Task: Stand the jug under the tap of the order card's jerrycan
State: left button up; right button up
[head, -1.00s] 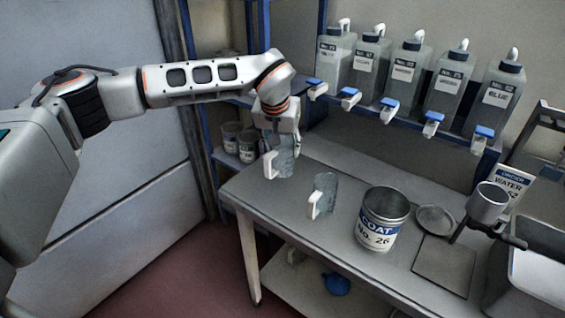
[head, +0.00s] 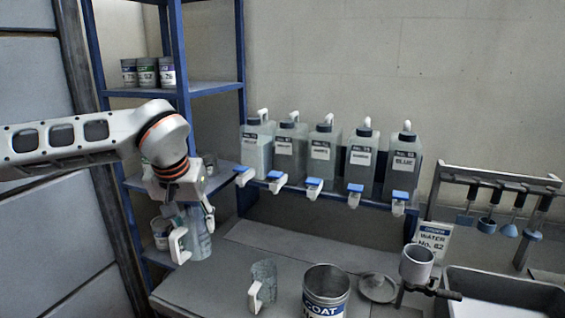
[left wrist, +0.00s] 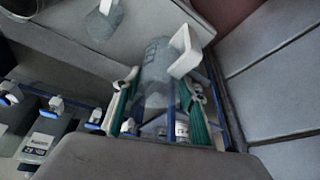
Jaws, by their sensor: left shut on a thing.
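My left gripper (head: 194,208) is shut on a clear grey jug (head: 201,242) with a white handle, held upright near the bench's far left corner. In the left wrist view this jug (left wrist: 157,65) sits between the two fingers. Five jerrycans stand on a blue-edged shelf, each with a blue-topped white tap in front. The rightmost jerrycan (head: 402,170) reads BLUE; the leftmost label (head: 256,140) is too small to read surely. The order card (head: 432,240) reads WATER and a number like No. 62. The held jug is left of and below the leftmost tap (head: 243,176). My right gripper is not in view.
A second jug (head: 263,283) stands on the bench (head: 225,278), beside a COAT tin (head: 326,290). A round lid or dish (head: 377,288), a cup on a stand (head: 417,262) and a sink (head: 505,300) are to the right. A blue rack post (head: 178,70) rises behind the arm.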

pick_arm(q)
jog(key=s+a+f, duration=0.1)
jog(key=s+f, duration=0.1)
jog(key=s, duration=0.5)
jog(key=s+a+f, duration=0.1)
jog(key=s+f, duration=0.1)
jog(key=s, duration=0.5)
jog(key=shift+s+a+f, duration=0.35)
jog(key=shift+a+f, duration=0.05)
